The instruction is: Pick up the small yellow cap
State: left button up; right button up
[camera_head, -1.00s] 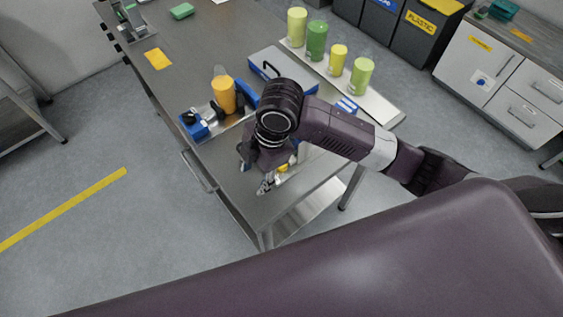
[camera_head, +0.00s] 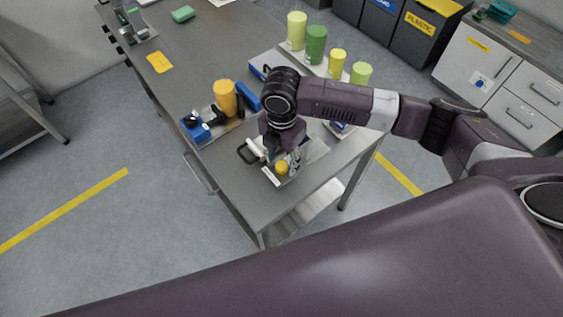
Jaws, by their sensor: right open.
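The small yellow cap (camera_head: 282,167) sits near the front end of the metal table, on or beside a small light tray (camera_head: 269,175). My right gripper (camera_head: 284,164) points down at it from above. Its fingers are open and look to be on either side of the cap or just above it; I cannot tell whether they touch it. The gripper body and wrist hide part of the tray. My left gripper is not in view.
A piston filler with an orange cylinder (camera_head: 225,97) and blue parts stands left of my right arm. Green and yellow cups (camera_head: 316,45) stand on a tray behind. A yellow card (camera_head: 159,62) lies at the far left. The table's front corner (camera_head: 262,225) is bare.

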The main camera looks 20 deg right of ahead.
jog(key=shift+f, duration=0.9)
jog(key=shift+c, duration=0.3)
jog(key=c, duration=0.7)
jog(key=shift+r, duration=0.1)
